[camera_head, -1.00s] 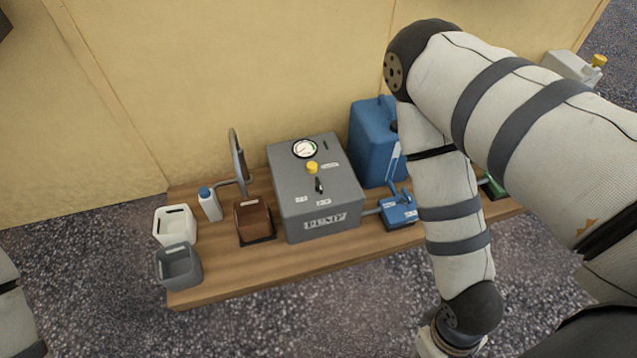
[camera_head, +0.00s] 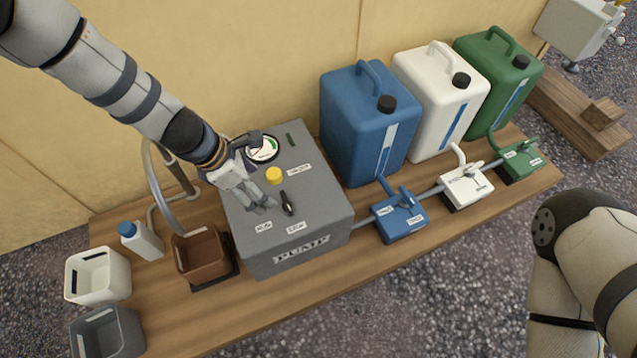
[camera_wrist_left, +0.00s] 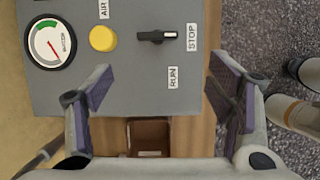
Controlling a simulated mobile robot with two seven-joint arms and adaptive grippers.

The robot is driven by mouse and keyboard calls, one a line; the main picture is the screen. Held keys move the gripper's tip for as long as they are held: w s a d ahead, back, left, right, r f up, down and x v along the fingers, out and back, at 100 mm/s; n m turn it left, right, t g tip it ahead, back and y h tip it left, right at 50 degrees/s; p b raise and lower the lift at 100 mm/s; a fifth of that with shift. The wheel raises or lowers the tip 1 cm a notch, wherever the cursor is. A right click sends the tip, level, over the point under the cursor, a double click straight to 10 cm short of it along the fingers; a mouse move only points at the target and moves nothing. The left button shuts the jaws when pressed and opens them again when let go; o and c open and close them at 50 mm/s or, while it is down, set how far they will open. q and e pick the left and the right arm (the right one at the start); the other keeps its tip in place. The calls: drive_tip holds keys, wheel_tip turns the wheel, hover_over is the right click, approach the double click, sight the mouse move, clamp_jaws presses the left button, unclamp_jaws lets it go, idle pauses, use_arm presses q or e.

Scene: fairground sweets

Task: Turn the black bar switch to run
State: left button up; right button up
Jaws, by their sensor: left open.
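The black bar switch (camera_head: 287,204) is on top of the grey pump box (camera_head: 300,244), and it also shows in the left wrist view (camera_wrist_left: 156,36). Its white-marked end points at the STOP label (camera_wrist_left: 192,37). The RUN label (camera_wrist_left: 173,78) is a quarter turn away from it. My left gripper (camera_head: 262,197) is over the box top, just left of the switch in the head view. In the left wrist view its fingers (camera_wrist_left: 161,86) are wide apart with nothing between them, and the switch lies beyond them. My right gripper is out of view.
A yellow button (camera_head: 275,175) and a round gauge (camera_head: 262,149) sit behind the switch. A brown container (camera_head: 201,258) stands left of the box. A blue canister (camera_head: 368,125) and a blue valve (camera_head: 399,219) are to the right. My right arm is at the lower right.

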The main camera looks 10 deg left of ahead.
sight(286, 201)
use_arm(q)
drive_tip(key=b+x, duration=0.1)
drive_tip(key=x, duration=0.2)
drive_tip(key=b+x, duration=0.1)
drive_tip(key=x, duration=0.3)
drive_tip(key=b+x, duration=0.2)
drive_tip(key=x, duration=0.2)
drive_tip(key=shift+w+d, duration=0.15)
drive_tip(key=shift+w, duration=0.15)
drive_tip(key=shift+w+d+f, duration=0.15)
drive_tip(key=shift+d+f, duration=0.05)
drive_tip(key=shift+f, duration=0.05)
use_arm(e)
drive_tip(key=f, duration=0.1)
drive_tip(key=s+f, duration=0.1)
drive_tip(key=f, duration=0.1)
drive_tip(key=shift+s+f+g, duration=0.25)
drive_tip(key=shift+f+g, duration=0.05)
use_arm(q)
drive_tip(key=c, duration=1.2)
